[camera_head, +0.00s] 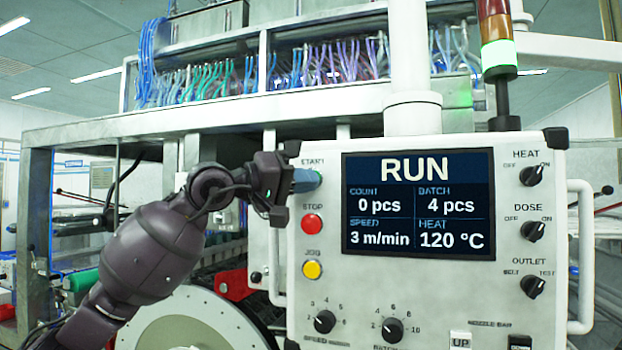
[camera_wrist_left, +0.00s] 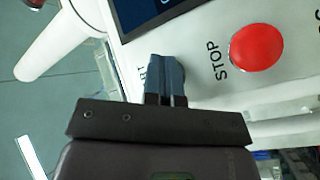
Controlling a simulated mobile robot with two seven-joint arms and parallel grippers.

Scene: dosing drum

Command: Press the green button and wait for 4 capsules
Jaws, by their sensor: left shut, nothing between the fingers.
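My left gripper (camera_head: 306,180) is shut and empty, its blue-grey fingertips at the START button on the white control panel (camera_head: 420,285). The fingers mostly cover the green button (camera_head: 319,178); only a thin green edge shows in the head view. In the left wrist view, the closed fingers (camera_wrist_left: 165,80) reach the panel beside the STOP label and hide the green button. The screen (camera_head: 418,205) reads RUN, count 0 pcs, batch 4 pcs, speed 3 m/min, heat 120 °C. No capsules can be made out. My right gripper is not in view.
The red STOP button (camera_head: 312,224) and yellow JOG button (camera_head: 312,270) sit below START. HEAT, DOSE and OUTLET knobs line the panel's right side, beside a white handle (camera_head: 585,255). The signal tower's green light (camera_head: 499,55) is lit. A pale drum (camera_head: 190,325) stands lower left.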

